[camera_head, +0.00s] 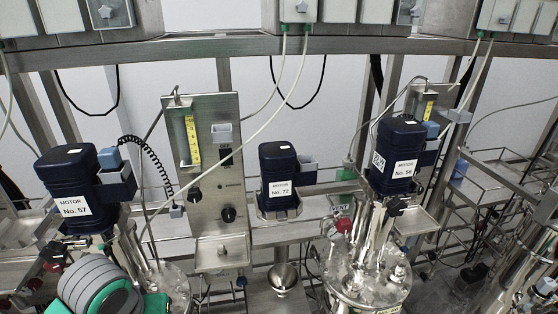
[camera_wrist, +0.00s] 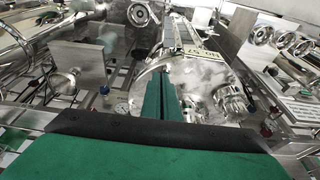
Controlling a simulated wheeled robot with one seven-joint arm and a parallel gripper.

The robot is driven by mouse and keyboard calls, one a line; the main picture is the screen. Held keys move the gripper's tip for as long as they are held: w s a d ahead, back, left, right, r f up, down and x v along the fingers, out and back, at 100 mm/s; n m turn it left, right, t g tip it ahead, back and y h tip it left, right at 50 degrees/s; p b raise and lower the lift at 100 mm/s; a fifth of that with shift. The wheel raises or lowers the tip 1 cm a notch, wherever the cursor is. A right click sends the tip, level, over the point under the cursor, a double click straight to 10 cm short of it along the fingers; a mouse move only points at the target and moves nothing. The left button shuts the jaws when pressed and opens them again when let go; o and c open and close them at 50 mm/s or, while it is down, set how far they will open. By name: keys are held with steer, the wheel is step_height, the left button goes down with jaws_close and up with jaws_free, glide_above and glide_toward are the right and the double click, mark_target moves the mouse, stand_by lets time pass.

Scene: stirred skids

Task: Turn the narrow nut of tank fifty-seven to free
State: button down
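The dark blue motor labelled No. 57 (camera_head: 70,185) stands at the left in the head view, above the steel tank fifty-seven (camera_head: 160,282). My arm covers part of that tank. In the wrist view a rounded steel tank top (camera_wrist: 200,82) lies beyond my gripper, with a tilted label whose text I cannot read surely. A round steel fitting (camera_wrist: 230,98) sits on its right side. I cannot tell which fitting is the narrow nut. My gripper (camera_wrist: 163,82) has its green fingers side by side, apparently shut, with nothing visible between them. Its fingertips are hidden in the head view.
Motor No. 72 (camera_head: 280,178) and motor No. 56 (camera_head: 393,160) stand to the right. A steel panel with a yellow gauge (camera_head: 213,165) rises beside tank fifty-seven. Hoses hang from the upper beam (camera_head: 330,46). Pipes and valve handles crowd the wrist view.

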steer(key=shift+d, duration=0.1)
steer(key=shift+s+d+r, duration=0.1)
steer(key=shift+s+d, duration=0.05)
steer(key=shift+s, duration=0.15)
step_height(320, 180, up, 6)
steer(key=shift+f, duration=0.1)
stand_by(0.5)
